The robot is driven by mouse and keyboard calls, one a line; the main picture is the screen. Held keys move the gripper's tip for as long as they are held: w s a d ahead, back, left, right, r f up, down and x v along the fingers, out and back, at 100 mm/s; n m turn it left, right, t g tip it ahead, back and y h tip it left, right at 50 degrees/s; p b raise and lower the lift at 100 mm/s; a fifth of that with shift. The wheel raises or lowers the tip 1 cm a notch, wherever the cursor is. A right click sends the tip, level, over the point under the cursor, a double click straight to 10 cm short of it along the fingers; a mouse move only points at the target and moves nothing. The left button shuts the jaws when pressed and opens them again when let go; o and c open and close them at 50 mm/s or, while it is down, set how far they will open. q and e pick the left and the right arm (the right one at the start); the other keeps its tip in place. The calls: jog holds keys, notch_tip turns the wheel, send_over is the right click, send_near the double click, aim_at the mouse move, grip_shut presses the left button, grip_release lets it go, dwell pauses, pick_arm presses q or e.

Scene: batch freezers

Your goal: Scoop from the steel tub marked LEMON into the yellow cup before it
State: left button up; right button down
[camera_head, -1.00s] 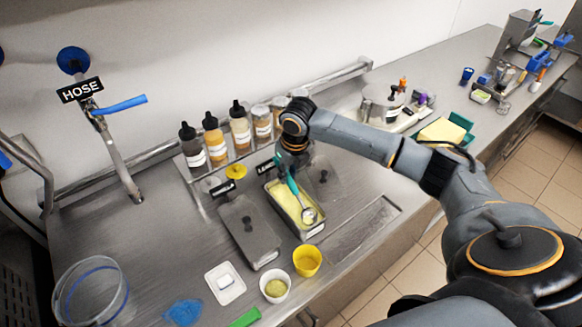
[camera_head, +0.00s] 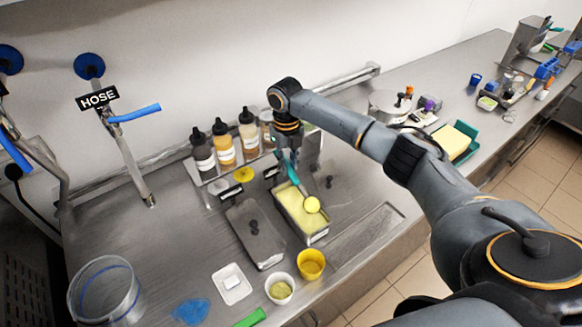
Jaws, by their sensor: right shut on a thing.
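The steel tub (camera_head: 316,238) stands open in the counter, with pale yellow contents inside. A small dark label stands behind it, too small to read for certain. The yellow cup (camera_head: 311,264) stands in front of the tub, upright. My right gripper (camera_head: 287,158) is shut on a scoop with a teal handle (camera_head: 293,174), tilted down toward the tub. The scoop's bowl (camera_head: 312,204) is over the tub and looks filled with yellow. Whether it touches the contents I cannot tell. My left gripper is not in view.
A lidded tub (camera_head: 255,235) lies left of the open one. A white cup (camera_head: 279,289) stands beside the yellow cup, and a white dish (camera_head: 231,284) is further left. Several bottles (camera_head: 225,145) line the back. A clear bucket (camera_head: 104,291) stands at front left.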

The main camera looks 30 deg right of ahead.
jog(key=shift+w+a+f+g+b, duration=0.1)
jog(key=shift+w+f+g+b, duration=0.1)
jog(key=shift+w+g+b, duration=0.4)
jog(key=shift+w+b, duration=0.2)
jog(key=shift+b, duration=0.5)
jog(key=shift+w+g+b, duration=0.25)
jog(key=shift+g+b, duration=0.25)
jog(key=shift+b, duration=0.55)
jog(key=shift+w+r+b, duration=0.1)
jog(key=shift+r+b, duration=0.05)
jog(key=shift+b, duration=0.15)
